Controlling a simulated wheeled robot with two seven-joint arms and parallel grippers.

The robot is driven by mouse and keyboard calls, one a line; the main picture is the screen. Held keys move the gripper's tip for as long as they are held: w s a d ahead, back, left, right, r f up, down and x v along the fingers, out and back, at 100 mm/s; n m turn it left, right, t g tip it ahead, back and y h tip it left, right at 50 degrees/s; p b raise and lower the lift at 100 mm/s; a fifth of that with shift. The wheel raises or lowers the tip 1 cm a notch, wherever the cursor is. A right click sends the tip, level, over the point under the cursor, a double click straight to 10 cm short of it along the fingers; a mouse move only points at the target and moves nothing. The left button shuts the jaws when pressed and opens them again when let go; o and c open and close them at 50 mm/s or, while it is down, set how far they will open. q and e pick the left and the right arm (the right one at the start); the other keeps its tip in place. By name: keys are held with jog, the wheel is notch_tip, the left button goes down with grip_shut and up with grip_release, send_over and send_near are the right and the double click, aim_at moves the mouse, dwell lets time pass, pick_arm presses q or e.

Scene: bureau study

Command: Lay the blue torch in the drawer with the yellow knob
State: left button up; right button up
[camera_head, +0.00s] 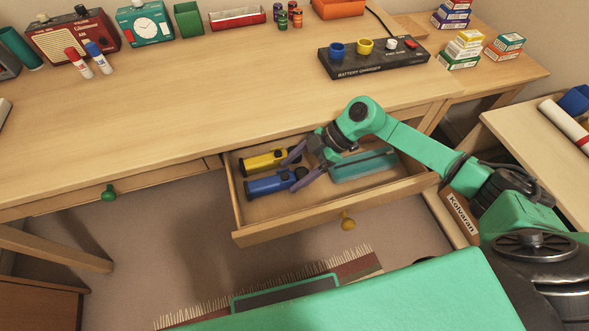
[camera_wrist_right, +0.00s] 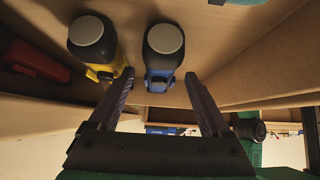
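The drawer with the yellow knob (camera_head: 348,223) is pulled open, and its front wall (camera_head: 290,226) shows. The blue torch (camera_head: 268,185) lies inside it at the left, beside a yellow torch (camera_head: 262,161). My right gripper (camera_head: 293,168) is over the drawer at the right end of the blue torch, fingers apart. In the right wrist view the blue torch (camera_wrist_right: 162,55) lies ahead, between the lines of the open fingers (camera_wrist_right: 160,100), with nothing clamped. The yellow torch (camera_wrist_right: 93,42) is to its left there. My left gripper is out of view.
A red object (camera_wrist_right: 35,62) shows at the left of the wrist view. The green-knobbed drawer (camera_head: 108,193) is shut. A battery charger (camera_head: 372,60) stands on the desk (camera_head: 190,90), whose front middle is clear.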

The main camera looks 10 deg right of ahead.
jog(key=v, duration=1.2)
jog(key=shift+s, duration=0.15)
